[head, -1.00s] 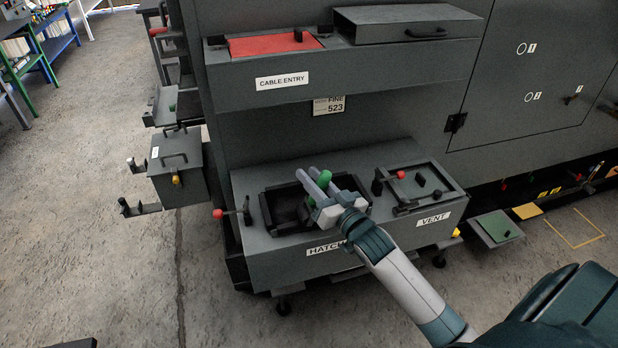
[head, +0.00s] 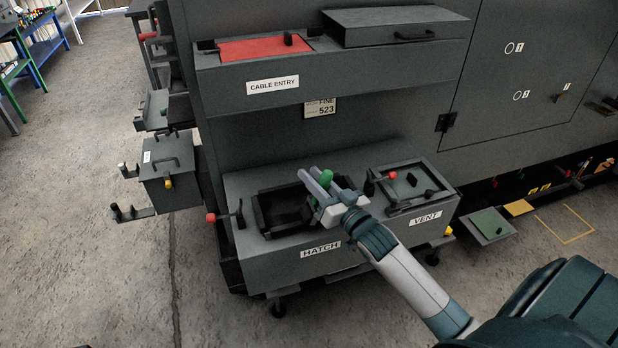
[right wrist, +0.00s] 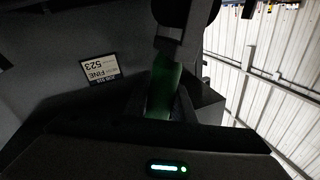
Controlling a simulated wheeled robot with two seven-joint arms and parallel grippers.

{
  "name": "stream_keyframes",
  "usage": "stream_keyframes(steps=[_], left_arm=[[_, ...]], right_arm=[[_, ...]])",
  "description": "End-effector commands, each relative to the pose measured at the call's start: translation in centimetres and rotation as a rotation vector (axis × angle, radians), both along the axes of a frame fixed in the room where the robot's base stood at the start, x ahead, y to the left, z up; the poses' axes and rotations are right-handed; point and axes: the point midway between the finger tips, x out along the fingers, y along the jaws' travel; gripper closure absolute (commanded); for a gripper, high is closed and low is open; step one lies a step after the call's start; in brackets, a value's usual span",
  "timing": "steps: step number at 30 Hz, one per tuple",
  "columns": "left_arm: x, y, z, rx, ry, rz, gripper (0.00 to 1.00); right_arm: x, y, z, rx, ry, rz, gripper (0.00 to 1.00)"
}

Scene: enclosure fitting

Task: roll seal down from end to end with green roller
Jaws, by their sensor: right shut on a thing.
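My right gripper (head: 318,181) is shut on the green roller (head: 326,178), over the right part of the open black hatch frame (head: 264,213). In the right wrist view, the roller's green handle (right wrist: 162,88) stands between the fingers, with a dark round part (right wrist: 187,12) at its end. I cannot tell whether the roller touches the frame. The seal cannot be made out against the dark frame, and my gripper covers the frame's right side. My left gripper is not in view.
The vent frame (head: 437,197) with a red-knobbed lever lies right of the hatch. Another red-knobbed lever (head: 212,217) sticks out at the hatch's left. The cable entry shelf (head: 330,82) overhangs behind. A grey box (head: 168,190) hangs at the left. The floor in front is open.

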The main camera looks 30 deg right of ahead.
Motion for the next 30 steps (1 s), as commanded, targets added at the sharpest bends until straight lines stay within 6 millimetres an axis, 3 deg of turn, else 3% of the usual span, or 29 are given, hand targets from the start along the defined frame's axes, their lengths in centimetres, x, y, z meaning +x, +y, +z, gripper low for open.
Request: stream_keyframes(steps=[30], left_arm=[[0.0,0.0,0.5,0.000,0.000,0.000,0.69]], right_arm=[[-0.5,-2.1,-0.1,-0.002,0.004,-0.002,1.00]])
